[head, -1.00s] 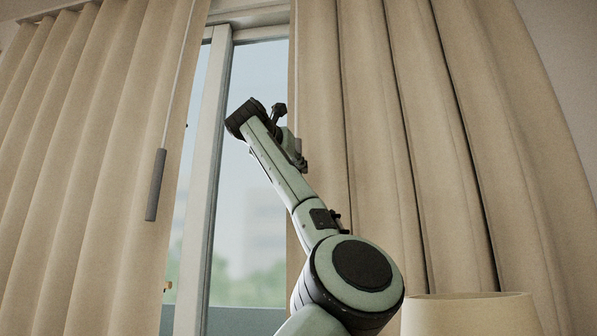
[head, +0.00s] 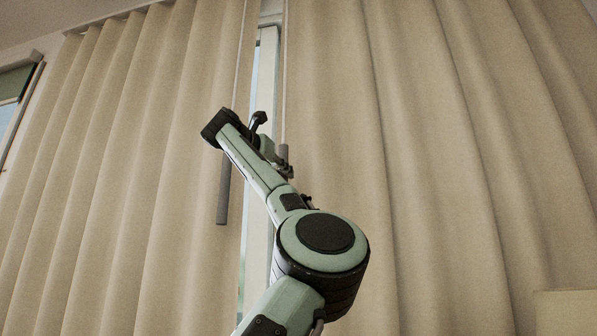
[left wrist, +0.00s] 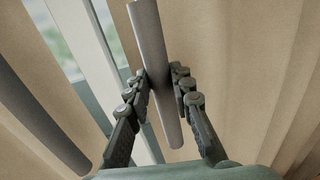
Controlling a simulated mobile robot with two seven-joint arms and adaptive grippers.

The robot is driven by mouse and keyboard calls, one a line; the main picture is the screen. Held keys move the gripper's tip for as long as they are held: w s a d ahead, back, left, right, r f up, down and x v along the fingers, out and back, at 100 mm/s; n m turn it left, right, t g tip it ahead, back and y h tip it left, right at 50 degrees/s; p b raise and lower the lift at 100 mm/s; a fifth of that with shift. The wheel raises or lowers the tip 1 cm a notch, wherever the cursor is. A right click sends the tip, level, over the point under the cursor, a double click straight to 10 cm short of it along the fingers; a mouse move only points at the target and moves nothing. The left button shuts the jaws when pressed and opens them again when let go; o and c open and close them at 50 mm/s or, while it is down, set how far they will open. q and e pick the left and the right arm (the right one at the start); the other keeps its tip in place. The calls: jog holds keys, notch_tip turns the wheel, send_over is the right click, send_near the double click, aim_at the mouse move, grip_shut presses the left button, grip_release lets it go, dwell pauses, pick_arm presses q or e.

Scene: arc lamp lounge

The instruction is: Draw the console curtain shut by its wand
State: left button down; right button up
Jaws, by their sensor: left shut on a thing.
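The curtain has a left panel (head: 130,170) and a right panel (head: 400,170), with a narrow strip of window (head: 262,110) between them. My left gripper (head: 284,160) is at the inner edge of the right panel, shut on the grey handle of that panel's wand (head: 284,90). In the left wrist view the fingers press on both sides of this handle (left wrist: 152,40), which runs slightly tilted between them. A second wand (head: 223,195) hangs at the left panel's inner edge, partly behind my arm, and shows at the left of the wrist view (left wrist: 40,110). My right gripper is not in view.
A pale lampshade (head: 565,312) stands at the lower right corner. Part of another window (head: 12,110) shows at the far left. My left forearm covers the lower part of the gap.

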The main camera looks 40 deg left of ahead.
pick_arm(q)
jog(key=s+a, duration=0.5)
jog(key=a, duration=0.3)
jog(key=shift+a+p, duration=0.25)
jog(key=shift+p, duration=0.1)
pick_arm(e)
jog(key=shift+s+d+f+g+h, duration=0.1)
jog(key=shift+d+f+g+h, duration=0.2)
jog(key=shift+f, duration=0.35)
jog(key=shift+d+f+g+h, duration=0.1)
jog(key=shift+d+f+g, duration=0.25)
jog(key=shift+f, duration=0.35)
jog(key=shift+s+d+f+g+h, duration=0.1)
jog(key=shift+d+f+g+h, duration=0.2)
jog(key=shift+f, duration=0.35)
pick_arm(q)
jog(key=shift+s+r, duration=0.1)
jog(key=shift+s, duration=0.05)
jog(key=c, duration=1.3)
grip_release()
jog(key=shift+a, duration=0.15)
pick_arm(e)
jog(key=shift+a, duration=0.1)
